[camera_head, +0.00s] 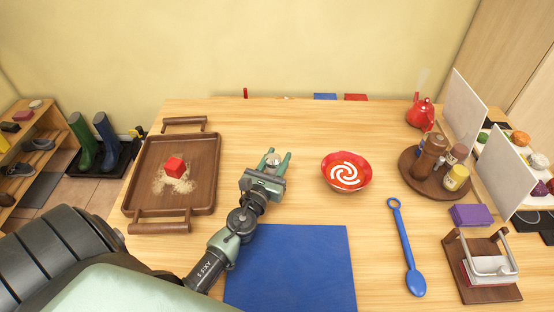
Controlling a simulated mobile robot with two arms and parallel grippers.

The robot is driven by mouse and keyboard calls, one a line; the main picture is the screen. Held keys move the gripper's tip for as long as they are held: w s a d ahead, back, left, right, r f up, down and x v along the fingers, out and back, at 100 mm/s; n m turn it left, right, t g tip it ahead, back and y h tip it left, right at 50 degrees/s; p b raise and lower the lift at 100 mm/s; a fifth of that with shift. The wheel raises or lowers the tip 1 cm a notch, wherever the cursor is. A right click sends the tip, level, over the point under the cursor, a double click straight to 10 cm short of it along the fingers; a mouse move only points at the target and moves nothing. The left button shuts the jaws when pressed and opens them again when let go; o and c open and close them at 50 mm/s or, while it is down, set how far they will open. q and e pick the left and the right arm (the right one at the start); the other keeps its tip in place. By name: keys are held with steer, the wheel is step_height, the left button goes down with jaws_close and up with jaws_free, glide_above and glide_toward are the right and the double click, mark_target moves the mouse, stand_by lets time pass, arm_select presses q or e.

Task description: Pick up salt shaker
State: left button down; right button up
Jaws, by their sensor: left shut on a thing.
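My left gripper (278,160) is over the middle of the wooden table, left of the red bowl. Its two green fingers point away from me and are shut on a small pale, silvery-topped object, which looks like the salt shaker (273,161). Most of the shaker is hidden by the fingers and the gripper body. I cannot tell whether its base touches the table. My right gripper is not in view.
A red bowl (346,172) with a white swirl stands right of the gripper. A wooden tray (205,150) with a red cube (174,166) lies left. A blue mat (292,270) is in front. A round tray (408,178) holds condiments, near a blue spoon (408,250).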

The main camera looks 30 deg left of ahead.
arm_select(q)
step_height(320, 180, up, 19)
steer(key=p, duration=1.5)
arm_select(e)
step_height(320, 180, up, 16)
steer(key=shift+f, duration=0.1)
